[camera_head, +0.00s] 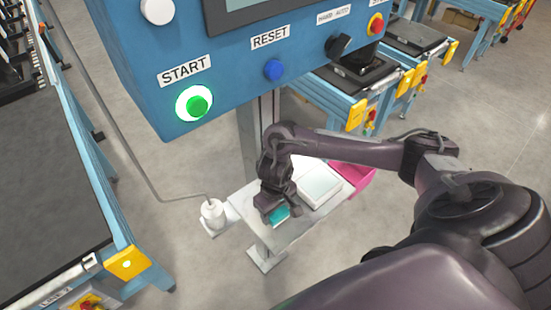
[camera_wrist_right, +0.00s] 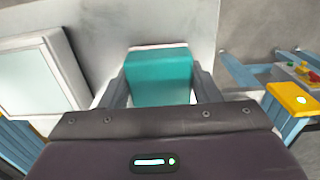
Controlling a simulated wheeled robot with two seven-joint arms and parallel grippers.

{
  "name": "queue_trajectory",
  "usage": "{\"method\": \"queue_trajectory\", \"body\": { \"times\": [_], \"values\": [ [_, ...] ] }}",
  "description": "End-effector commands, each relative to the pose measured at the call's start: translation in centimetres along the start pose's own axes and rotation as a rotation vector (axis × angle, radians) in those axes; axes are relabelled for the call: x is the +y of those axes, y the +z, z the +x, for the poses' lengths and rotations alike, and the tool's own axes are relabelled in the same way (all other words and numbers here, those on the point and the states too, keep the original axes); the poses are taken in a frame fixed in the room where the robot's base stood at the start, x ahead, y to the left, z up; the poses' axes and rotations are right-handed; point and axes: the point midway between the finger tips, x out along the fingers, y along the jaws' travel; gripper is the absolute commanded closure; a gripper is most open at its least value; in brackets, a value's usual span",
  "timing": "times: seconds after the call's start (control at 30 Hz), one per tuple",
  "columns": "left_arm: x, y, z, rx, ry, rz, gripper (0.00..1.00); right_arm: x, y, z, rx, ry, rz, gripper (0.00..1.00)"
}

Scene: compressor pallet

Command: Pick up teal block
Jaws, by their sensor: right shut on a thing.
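The teal block (camera_head: 278,214) is at the small light grey table (camera_head: 297,231), under my right gripper (camera_head: 276,207). In the right wrist view the teal block (camera_wrist_right: 159,77) sits between the two fingers of my right gripper (camera_wrist_right: 160,88), which is shut on it. I cannot tell whether the block touches the table top. My left gripper is not in view.
A white-framed tray (camera_head: 319,187) lies on the table beside the gripper, with a pink bin (camera_head: 356,177) beyond it. A blue control panel (camera_head: 250,55) hangs above, and a conveyor (camera_head: 55,195) runs along the left.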

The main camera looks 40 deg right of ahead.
Motion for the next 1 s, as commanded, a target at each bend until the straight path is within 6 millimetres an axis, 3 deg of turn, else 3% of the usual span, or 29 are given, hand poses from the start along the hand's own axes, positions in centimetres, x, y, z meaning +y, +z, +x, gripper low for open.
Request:
{"method": "queue_trajectory", "body": {
  "times": [0.07,0.17,0.5,0.7,1.0],
  "values": [
    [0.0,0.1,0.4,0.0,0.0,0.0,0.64,0.0,-0.2,-1.2,0.006,-0.001,-0.002,0.69],
    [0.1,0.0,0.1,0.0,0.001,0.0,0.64,-2.0,-0.1,-1.3,0.002,-0.003,-0.005,0.69],
    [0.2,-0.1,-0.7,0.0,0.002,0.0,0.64,-11.2,-0.2,-1.4,0.003,-0.004,-0.007,0.69],
    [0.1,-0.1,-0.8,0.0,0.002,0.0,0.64,-15.5,-0.1,-1.3,0.002,-0.001,-0.003,0.69],
    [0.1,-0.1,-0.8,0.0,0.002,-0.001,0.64,-18.0,-0.1,-1.2,0.001,-0.001,0.001,0.69]
  ]
}}
